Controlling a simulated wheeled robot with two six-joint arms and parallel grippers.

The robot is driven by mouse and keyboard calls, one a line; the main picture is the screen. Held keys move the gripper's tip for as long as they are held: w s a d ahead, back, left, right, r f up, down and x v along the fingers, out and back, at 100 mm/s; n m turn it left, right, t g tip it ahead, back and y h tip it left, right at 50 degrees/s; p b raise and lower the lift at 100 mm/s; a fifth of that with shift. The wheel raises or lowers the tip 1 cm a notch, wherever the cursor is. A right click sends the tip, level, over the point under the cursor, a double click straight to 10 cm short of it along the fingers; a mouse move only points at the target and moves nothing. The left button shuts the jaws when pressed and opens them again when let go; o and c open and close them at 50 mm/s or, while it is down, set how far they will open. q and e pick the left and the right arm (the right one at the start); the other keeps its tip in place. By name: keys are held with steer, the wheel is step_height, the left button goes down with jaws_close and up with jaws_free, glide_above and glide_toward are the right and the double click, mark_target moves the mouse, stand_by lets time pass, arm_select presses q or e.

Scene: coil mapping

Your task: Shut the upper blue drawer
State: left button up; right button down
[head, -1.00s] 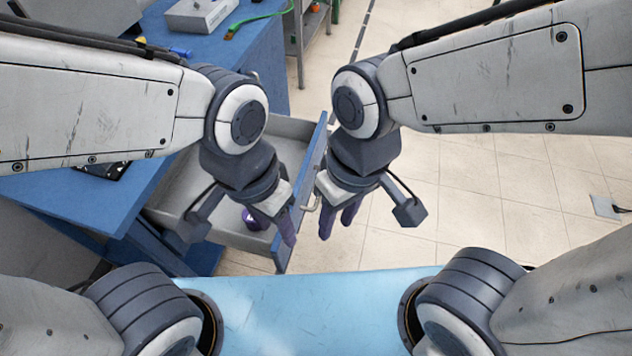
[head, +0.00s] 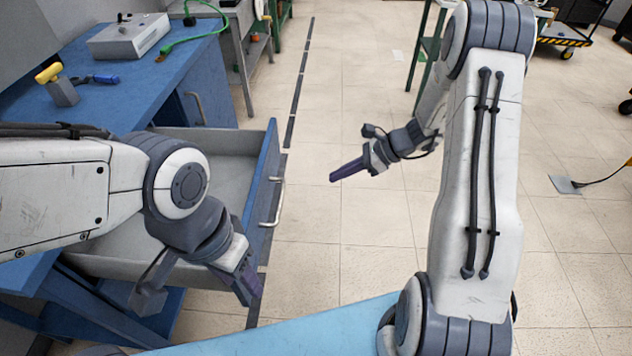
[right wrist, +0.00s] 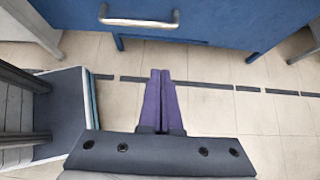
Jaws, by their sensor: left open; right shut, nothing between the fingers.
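The upper blue drawer (head: 263,190) stands pulled out from the blue workbench in the head view, showing its grey inside. Its metal handle (head: 277,204) is on the outer face, to the right. My left gripper (head: 246,282) is open, with purple fingers pointing down at the near end of the drawer front; it hides that corner, and I cannot tell whether it touches. My right gripper (head: 337,178) is shut and empty, in the air to the right of the drawer front and apart from it. Its closed purple fingers show in the right wrist view (right wrist: 160,75).
The blue workbench (head: 150,85) carries a grey box (head: 128,36), a green cable and small tools. A blue front with a handle (right wrist: 138,20) crosses the top of the right wrist view. Tiled floor (head: 340,240) right of the drawer is open.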

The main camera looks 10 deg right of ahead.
steer(key=w+a+f, duration=0.1)
steer(key=a+f, duration=0.1)
steer(key=a, duration=0.3)
steer(key=w+a+f+p, duration=0.1)
steer(key=w+a+f, duration=0.1)
steer(key=a, duration=0.3)
steer(key=shift+a+f, duration=0.3)
steer(key=shift+f, duration=0.2)
steer(key=shift+w, duration=0.1)
